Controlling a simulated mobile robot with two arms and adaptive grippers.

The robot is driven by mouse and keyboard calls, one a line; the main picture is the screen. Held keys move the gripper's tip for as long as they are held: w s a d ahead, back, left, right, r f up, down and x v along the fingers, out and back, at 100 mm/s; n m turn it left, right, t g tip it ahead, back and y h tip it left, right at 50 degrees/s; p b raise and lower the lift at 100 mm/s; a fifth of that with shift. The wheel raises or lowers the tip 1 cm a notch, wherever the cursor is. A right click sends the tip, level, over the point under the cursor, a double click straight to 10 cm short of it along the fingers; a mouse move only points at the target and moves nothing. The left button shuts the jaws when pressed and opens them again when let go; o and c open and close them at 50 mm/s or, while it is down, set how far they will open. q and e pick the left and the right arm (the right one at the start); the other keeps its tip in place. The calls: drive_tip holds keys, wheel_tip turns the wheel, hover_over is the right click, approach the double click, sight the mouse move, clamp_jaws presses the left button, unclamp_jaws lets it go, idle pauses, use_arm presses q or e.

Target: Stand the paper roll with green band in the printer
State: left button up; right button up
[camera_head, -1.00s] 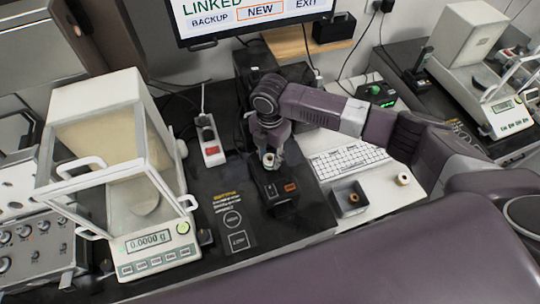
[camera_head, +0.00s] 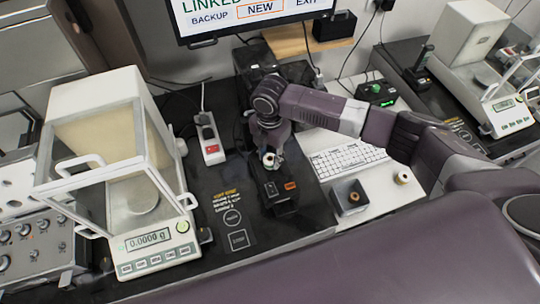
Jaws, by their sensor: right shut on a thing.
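The black printer (camera_head: 283,204) stands on the dark table in the middle, with an orange label on its front. My right gripper (camera_head: 270,156) reaches down over the back part of the printer. It is shut on a small white paper roll (camera_head: 269,161), which shows a hint of green at its side. The roll is upright or nearly so. Its lower end is hard to make out, so I cannot tell if it touches the printer. My left gripper is not in view.
A balance (camera_head: 155,255) with glass doors stands left. A monitor (camera_head: 250,20) hangs above.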

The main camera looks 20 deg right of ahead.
sight(270, 158)
drive_tip(key=shift+f, duration=0.25)
drive_tip(key=o, duration=1.2)
drive_tip(key=shift+o, duration=0.8)
drive_tip(key=o, duration=0.4)
drive_tip(key=shift+o, duration=0.2)
drive_tip(key=shift+r+p, duration=3.75)
drive_tip(key=shift+r, duration=0.05)
drive_tip(key=shift+f, duration=0.1)
